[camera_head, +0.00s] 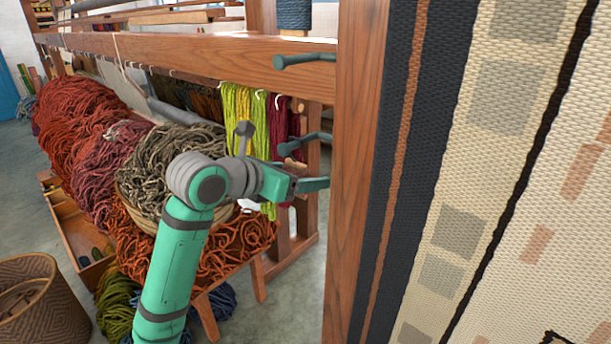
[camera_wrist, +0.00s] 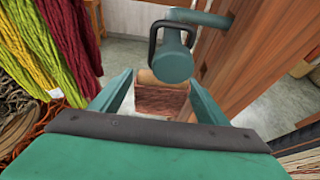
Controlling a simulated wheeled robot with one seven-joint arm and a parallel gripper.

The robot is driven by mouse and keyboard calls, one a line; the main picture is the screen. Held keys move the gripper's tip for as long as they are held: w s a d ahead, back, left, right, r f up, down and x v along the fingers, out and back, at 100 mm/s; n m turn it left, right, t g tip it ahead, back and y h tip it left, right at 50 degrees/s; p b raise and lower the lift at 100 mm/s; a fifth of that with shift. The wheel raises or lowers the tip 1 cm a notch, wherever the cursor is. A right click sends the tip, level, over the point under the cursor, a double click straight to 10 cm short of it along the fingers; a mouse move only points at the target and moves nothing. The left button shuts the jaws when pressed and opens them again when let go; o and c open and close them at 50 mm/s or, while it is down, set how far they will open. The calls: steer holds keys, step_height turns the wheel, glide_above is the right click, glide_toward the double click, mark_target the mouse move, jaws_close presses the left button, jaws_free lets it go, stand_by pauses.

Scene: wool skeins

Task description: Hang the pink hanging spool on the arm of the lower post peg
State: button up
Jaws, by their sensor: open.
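The spool (camera_wrist: 160,100) has a reddish-brown wound body, a tan top and a black wire loop (camera_wrist: 153,42). In the wrist view it hangs below the lower post peg (camera_wrist: 174,67), and its loop appears to pass over the peg's teal arm behind the end knob. The lower peg also shows in the head view (camera_head: 304,142), on the wooden post. My gripper (camera_wrist: 160,88) is open, with one finger on each side of the spool body and visible gaps. In the head view my gripper (camera_head: 314,178) is just below the peg; the spool cannot be made out there.
An upper teal peg (camera_head: 304,60) sits higher on the wooden post (camera_head: 356,150). Yellow, green and dark red skeins (camera_head: 262,115) hang to the left. A woven rug (camera_head: 470,170) fills the right. Wool heaps (camera_head: 80,120) and a basket (camera_head: 42,305) stand to the left.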

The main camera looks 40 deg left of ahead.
steer(key=v, duration=0.9)
steer(key=shift+s, duration=0.3)
